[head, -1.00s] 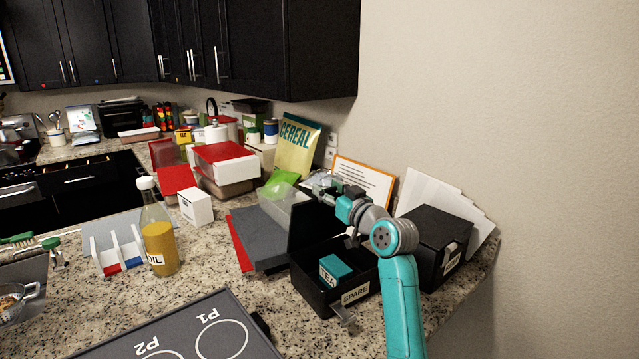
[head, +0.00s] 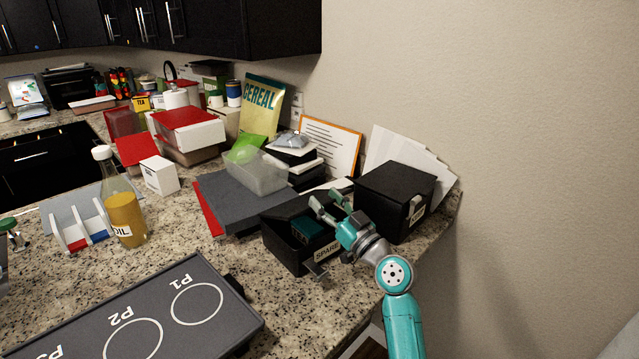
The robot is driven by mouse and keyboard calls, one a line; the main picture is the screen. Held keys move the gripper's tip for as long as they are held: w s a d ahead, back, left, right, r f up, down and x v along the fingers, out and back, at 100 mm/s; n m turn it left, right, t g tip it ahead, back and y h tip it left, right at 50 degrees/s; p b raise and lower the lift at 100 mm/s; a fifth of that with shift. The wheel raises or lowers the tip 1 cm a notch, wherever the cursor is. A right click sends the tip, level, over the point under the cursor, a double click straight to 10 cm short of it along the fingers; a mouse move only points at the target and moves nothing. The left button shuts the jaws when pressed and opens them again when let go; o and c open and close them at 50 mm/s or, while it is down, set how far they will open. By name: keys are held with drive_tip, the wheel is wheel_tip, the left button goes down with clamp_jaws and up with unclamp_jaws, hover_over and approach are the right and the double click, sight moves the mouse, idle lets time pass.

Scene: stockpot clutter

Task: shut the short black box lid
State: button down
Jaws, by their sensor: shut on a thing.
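The short black box (head: 285,250), with a SPARE label (head: 326,251), stands open on the counter. A teal tea box (head: 307,230) lies inside and is partly in shadow. The black lid (head: 291,206) is on the box's far side, leaning over the opening; its exact angle is hard to tell against the dark box. My gripper (head: 326,202) is over the box's far right, its fingers shut at the lid's edge. The wrist hides part of the box's right side.
A taller, closed black box (head: 392,200) stands close to the right of my gripper. A grey folder stack (head: 238,200) and a clear tub (head: 258,176) are to the left. A grey tray (head: 150,310) lies in front. White panels (head: 405,155) lean on the wall.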

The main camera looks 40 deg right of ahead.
drive_tip(key=shift+s+f, duration=0.25)
drive_tip(key=shift+f, duration=0.45)
drive_tip(key=shift+s+f, duration=0.2)
drive_tip(key=shift+f, duration=0.5)
drive_tip(key=shift+s+f, duration=0.25)
drive_tip(key=shift+f, duration=0.45)
drive_tip(key=shift+c, duration=2.2)
unclamp_jaws()
drive_tip(key=s+a, duration=0.1)
drive_tip(key=s, duration=1.4)
drive_tip(key=shift+a+f, duration=0.15)
drive_tip(key=shift+f, duration=0.25)
